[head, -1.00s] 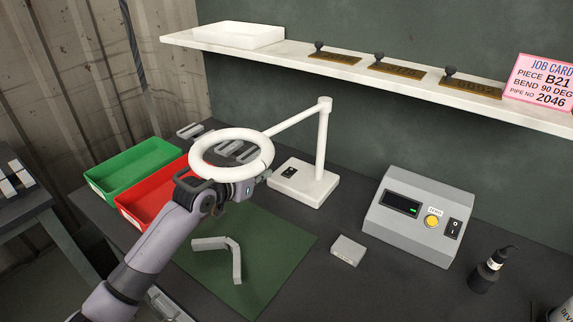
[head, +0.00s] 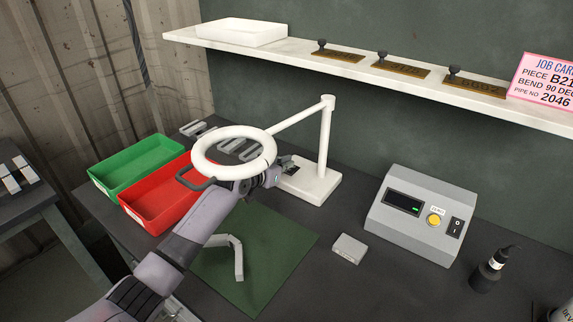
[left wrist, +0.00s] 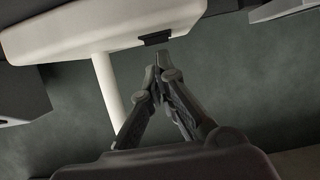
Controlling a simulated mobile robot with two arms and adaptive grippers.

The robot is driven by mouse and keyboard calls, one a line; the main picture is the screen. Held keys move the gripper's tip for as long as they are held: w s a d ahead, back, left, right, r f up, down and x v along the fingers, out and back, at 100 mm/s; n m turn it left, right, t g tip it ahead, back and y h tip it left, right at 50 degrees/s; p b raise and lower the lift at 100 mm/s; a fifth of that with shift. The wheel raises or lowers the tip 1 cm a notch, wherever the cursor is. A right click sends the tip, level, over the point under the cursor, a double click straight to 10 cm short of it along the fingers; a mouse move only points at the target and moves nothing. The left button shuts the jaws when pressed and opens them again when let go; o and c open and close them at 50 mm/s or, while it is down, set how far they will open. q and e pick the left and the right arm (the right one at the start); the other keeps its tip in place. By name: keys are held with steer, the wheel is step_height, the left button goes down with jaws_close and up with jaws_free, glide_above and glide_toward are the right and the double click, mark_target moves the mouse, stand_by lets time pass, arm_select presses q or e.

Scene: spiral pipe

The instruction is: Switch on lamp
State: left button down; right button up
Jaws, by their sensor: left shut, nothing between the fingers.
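The white ring lamp has a round head (head: 234,152), a jointed arm, a post (head: 325,145) and a flat base (head: 316,186) on the bench. My left gripper (head: 285,166) reaches under the ring to the base's left part, where it mostly hides the dark switch in the head view. In the left wrist view, the gripper (left wrist: 158,62) is shut and empty, its tips close to the dark switch (left wrist: 155,38) on the white base. I cannot tell whether they touch. The ring shows no clear glow. My right gripper is out of view.
A green tray (head: 98,180) and a red tray (head: 127,208) stand at left. A bent pipe (head: 238,262) lies on the green mat (head: 280,262). A grey block (head: 348,249), a grey meter box (head: 408,232) and a dark bottle (head: 487,272) stand to the right. A shelf (head: 400,80) runs above.

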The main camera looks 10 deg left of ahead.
arm_select(q)
steer(key=shift+f, duration=0.15)
steer(key=shift+s+f+b, duration=0.1)
steer(key=shift+f+b, duration=0.25)
steer(key=shift+f, duration=0.25)
steer(key=shift+r, duration=0.15)
steer(key=shift+r+p, duration=0.85)
